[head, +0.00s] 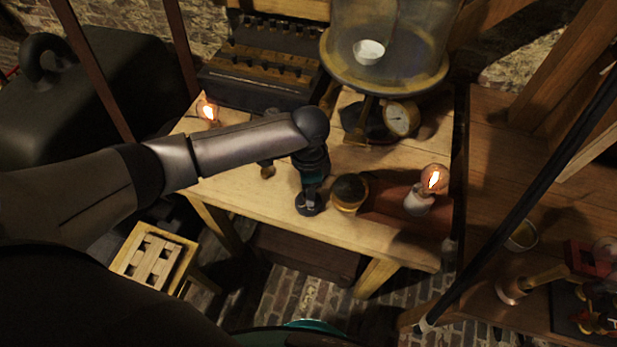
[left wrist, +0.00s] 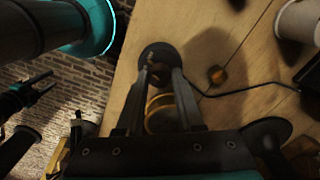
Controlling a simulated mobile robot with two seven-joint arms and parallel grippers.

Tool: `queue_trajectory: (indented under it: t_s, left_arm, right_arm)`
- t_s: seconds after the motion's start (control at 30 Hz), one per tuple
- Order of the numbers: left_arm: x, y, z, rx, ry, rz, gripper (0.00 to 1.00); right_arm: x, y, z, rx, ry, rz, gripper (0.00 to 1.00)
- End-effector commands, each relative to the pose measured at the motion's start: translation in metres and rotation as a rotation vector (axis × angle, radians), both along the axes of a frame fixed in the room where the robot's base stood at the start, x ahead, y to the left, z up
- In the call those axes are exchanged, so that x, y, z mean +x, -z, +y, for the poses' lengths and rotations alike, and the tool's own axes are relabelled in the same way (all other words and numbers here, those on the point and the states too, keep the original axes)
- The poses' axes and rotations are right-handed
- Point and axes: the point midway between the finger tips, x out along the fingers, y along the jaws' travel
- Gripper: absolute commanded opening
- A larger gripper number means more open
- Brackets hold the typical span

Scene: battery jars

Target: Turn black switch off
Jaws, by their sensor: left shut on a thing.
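The black switch (head: 308,205) is a small dark round-based piece near the front edge of the wooden table. My left gripper (head: 311,188) reaches down over it from above. In the left wrist view the switch's round black base (left wrist: 150,52) shows beyond the fingertips (left wrist: 161,76). The fingers are close together on the switch's small upper part, which they mostly hide. I cannot tell the lever's position. A lit bulb (head: 432,182) in a white holder stands to the right, and another lit bulb (head: 207,113) stands at the left.
A round brass-rimmed piece (head: 350,192) stands close right of the switch. Behind are a glass bell jar (head: 390,40), a dial gauge (head: 400,118) and a dark rack (head: 262,62). A cable (left wrist: 245,92) runs over the table (head: 255,203). A slatted crate (head: 122,262) stands front left.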

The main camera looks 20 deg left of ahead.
Motion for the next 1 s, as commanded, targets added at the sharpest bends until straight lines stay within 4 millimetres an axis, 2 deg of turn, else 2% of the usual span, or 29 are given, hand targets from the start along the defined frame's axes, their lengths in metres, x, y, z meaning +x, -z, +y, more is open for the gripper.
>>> queue_trajectory:
  t_s: [0.03,0.1,0.4,0.7,1.0]
  left_arm:
    - [-0.002,-0.006,-0.002,-0.003,-0.046,0.005,0.0]
    - [-0.002,-0.006,-0.001,-0.002,-0.113,0.006,0.0]
    - [-0.001,-0.005,-0.002,-0.002,-0.399,0.005,0.0]
    - [-0.001,-0.003,-0.002,-0.002,-0.68,0.004,0.0]
    - [0.0,-0.002,-0.002,-0.002,-0.91,0.003,0.0]
  right_arm:
    - [0.0,-0.015,0.0,0.0,0.0,0.0,0.5]
    - [0.0,-0.025,0.0,0.0,0.0,0.0,0.5]
    - [0.0,-0.061,0.0,-0.001,0.0,0.0,0.5]
    - [0.0,-0.088,-0.001,-0.001,0.0,-0.001,0.5]
    - [0.001,-0.105,-0.001,-0.001,-0.001,-0.001,0.5]
